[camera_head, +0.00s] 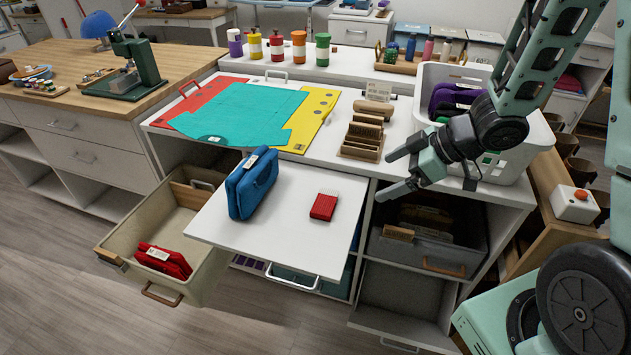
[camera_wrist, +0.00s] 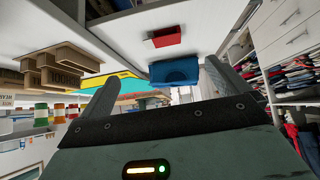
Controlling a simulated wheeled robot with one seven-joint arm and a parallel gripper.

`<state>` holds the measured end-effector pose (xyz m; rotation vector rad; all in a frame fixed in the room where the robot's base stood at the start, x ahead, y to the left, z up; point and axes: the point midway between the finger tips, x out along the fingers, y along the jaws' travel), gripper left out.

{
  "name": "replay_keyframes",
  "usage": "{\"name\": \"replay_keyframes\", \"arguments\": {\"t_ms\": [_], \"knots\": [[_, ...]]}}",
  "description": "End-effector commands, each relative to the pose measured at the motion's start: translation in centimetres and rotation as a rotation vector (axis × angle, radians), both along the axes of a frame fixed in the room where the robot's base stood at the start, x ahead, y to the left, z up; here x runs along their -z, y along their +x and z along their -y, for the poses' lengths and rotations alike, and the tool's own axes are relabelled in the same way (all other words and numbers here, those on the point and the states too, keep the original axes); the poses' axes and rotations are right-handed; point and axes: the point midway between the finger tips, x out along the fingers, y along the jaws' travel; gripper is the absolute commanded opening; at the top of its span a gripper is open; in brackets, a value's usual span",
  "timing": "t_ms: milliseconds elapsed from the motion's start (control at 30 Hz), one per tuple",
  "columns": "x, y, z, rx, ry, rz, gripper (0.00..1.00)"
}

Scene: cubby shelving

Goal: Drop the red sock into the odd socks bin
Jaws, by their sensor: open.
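A small red folded item (camera_head: 323,206), which looks like the red sock, lies on a white pull-out board (camera_head: 290,245). A blue zipped pouch-like item (camera_head: 251,184) stands to its left. The wrist view, which looks upside down, also shows the red item (camera_wrist: 166,37) and the blue one (camera_wrist: 176,72). My gripper (camera_head: 392,173) is open and empty, above and to the right of the red item, clear of it. A beige bin (camera_head: 205,238) at left holds another red item (camera_head: 163,260). A grey bin (camera_head: 425,252) sits in a cubby at right. I cannot read which is the odd socks bin.
The white worktop carries a teal and yellow folding board (camera_head: 245,112), a wooden rack (camera_head: 362,140) and a white basket (camera_head: 510,165) close behind my gripper. Several coloured jars (camera_head: 277,48) stand behind. The pull-out board is mostly bare around the red item.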

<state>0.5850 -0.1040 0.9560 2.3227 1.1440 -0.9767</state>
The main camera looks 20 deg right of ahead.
Motion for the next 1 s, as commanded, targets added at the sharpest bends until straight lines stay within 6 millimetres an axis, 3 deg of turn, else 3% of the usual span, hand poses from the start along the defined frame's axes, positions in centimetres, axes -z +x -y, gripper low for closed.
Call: {"name": "replay_keyframes", "arguments": {"t_ms": [167,700,1000], "knots": [[0.3,-0.4,-0.2,-0.023,0.036,-0.01,1.0],[7.5,3.9,-6.2,-0.025,0.034,-0.01,1.0],[8.9,5.1,-7.6,-0.025,0.033,-0.007,1.0]]}}
